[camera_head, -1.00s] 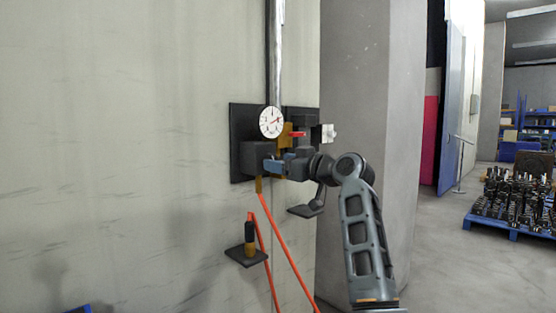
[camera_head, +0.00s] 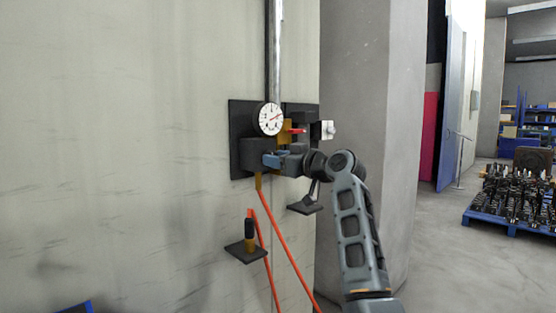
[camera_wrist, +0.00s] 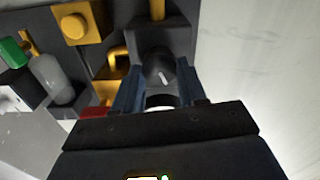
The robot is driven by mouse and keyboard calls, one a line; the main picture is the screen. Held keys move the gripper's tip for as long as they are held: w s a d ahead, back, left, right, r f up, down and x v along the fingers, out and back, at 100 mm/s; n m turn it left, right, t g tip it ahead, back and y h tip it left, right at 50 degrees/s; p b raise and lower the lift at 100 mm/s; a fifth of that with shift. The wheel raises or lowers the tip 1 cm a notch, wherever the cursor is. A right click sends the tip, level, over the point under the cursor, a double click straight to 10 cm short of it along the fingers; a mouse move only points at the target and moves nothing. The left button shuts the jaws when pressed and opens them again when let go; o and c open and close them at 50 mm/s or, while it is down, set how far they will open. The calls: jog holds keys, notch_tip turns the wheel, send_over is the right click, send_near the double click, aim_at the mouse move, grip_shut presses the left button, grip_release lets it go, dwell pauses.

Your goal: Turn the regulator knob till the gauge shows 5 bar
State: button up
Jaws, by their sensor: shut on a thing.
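The round white gauge (camera_head: 270,119) with a red needle sits on the dark wall panel (camera_head: 240,109). Its needle points to the right and a little up; the numbers are too small to read. My gripper (camera_head: 268,160) is just below the gauge, at the regulator. In the wrist view my gripper (camera_wrist: 160,88) has its blue fingers on either side of the dark round regulator knob (camera_wrist: 158,66), which has a white mark on it. The fingers are shut on the knob. The gauge face does not show in the wrist view.
A red lever (camera_head: 295,130) is right of the gauge. Orange hoses (camera_head: 283,240) hang below the panel, and a small shelf (camera_head: 246,252) with a dark-handled item is at lower left. The wrist view shows a bottle (camera_wrist: 52,75) and a yellow knob (camera_wrist: 74,27).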

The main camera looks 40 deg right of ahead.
jog(key=shift+c, duration=0.5)
jog(key=shift+m, duration=0.4)
jog(key=shift+m+p, duration=0.95)
jog(key=shift+m, duration=1.85)
jog(key=shift+d, duration=0.1)
jog(key=o, duration=1.1)
jog(key=shift+c, duration=0.2)
